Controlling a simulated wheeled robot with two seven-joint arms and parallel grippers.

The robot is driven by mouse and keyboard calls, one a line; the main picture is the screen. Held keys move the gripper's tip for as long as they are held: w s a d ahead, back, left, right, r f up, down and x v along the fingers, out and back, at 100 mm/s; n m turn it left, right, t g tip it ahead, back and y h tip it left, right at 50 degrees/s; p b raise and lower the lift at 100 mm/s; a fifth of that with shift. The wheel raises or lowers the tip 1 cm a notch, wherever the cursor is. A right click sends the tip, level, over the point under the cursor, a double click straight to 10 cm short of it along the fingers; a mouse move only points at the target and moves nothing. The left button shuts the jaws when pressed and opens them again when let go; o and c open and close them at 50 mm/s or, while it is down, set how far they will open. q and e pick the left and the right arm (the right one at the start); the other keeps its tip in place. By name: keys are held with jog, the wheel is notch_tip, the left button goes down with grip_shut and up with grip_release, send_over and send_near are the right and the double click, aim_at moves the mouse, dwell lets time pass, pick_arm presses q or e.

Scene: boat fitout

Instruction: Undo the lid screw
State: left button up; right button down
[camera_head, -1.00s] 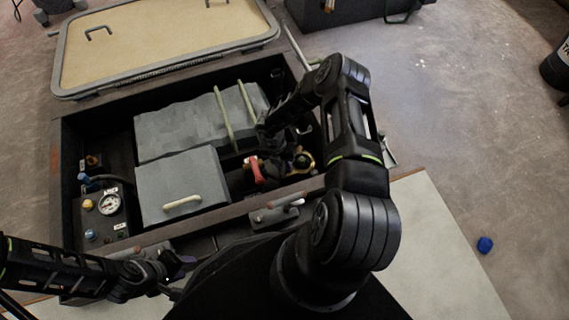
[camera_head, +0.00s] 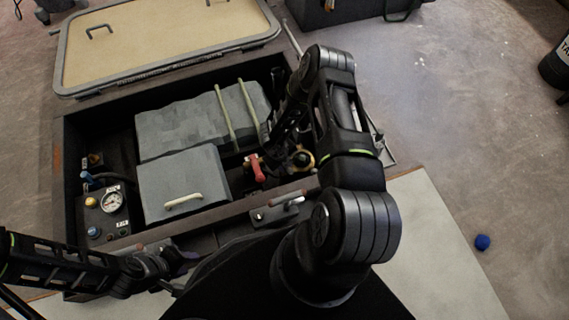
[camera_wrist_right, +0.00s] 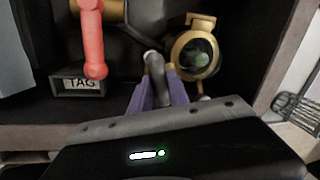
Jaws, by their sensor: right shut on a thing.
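The brass strainer (camera_head: 302,158) with a round glass lid sits in the right part of the open locker. It also shows in the right wrist view (camera_wrist_right: 196,53). My right gripper (camera_wrist_right: 157,84) has its purple fingers shut on a grey rod-like piece (camera_wrist_right: 154,66), just left of the strainer in that view. I cannot tell whether this piece is the lid screw or whether it is attached to anything. In the head view my right arm hides much of that gripper. My left gripper (camera_head: 180,263) hangs at the locker's front left; its finger opening is unclear.
A red valve handle (camera_head: 257,168) stands left of the strainer, with a TAG plate (camera_wrist_right: 82,83) below it in the wrist view. Grey covered boxes (camera_head: 183,183) fill the locker's middle. A gauge panel (camera_head: 108,208) is at left.

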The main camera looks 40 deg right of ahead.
jog(key=n, duration=0.3)
jog(key=shift+s+n+t, duration=0.1)
jog(key=shift+n+t, duration=0.3)
jog(key=n, duration=0.2)
jog(key=shift+n, duration=0.3)
jog(key=n+t+b, duration=0.1)
jog(key=n, duration=0.2)
jog(key=shift+f+n+y, duration=0.1)
jog(key=shift+n+y, duration=0.2)
jog(key=shift+y, duration=0.1)
jog(key=shift+s+d+n+y+b, duration=0.1)
jog(key=shift+n+y+b, duration=0.45)
jog(key=shift+n, duration=1.45)
jog(key=c, duration=1.3)
grip_release()
jog(key=shift+o, duration=0.2)
